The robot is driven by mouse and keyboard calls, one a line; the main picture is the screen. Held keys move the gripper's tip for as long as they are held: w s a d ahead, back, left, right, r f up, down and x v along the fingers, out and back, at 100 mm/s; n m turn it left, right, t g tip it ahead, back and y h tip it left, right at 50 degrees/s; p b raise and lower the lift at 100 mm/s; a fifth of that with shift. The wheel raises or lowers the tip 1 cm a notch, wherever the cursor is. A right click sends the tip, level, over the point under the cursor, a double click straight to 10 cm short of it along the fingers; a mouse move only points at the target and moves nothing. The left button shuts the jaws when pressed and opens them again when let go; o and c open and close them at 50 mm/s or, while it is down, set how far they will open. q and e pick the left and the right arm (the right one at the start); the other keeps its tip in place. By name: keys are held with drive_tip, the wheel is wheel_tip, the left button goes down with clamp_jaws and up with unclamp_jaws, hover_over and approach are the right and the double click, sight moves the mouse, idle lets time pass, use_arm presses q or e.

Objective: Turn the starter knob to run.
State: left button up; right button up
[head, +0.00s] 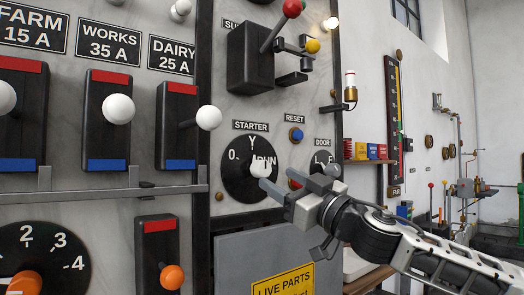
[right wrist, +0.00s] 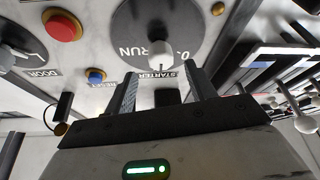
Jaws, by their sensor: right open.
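The starter dial (head: 238,183) is a round black plate under a STARTER label on the grey panel, marked 0, Y and RUN. Its pale starter knob (head: 260,169) stands out in front and partly covers the word RUN; I cannot tell which mark it points to. My right gripper (head: 298,179) is open in front of the panel, at the dial's lower right. In the right wrist view the starter knob (right wrist: 160,53) appears just beyond and between the spread fingers (right wrist: 160,88), apart from them. My left gripper is not in view.
A blue reset button (head: 296,135) and the DOOR knob (head: 325,160) sit right of the dial, the latter partly behind my gripper. A red button (right wrist: 62,24) is close by. Black switches with white balls (head: 118,108) stand out at left. A grey LIVE PARTS cover (head: 232,258) is below.

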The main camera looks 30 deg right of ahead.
sight(266, 169)
drive_tip(key=p+x, duration=0.3)
drive_tip(key=x, duration=0.3)
drive_tip(key=shift+s+r, duration=0.1)
drive_tip(key=shift+r, duration=0.1)
drive_tip(key=shift+w+a, duration=0.15)
drive_tip(key=shift+w, duration=0.3)
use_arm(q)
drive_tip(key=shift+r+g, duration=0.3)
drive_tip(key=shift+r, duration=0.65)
use_arm(e)
drive_tip(key=c, duration=1)
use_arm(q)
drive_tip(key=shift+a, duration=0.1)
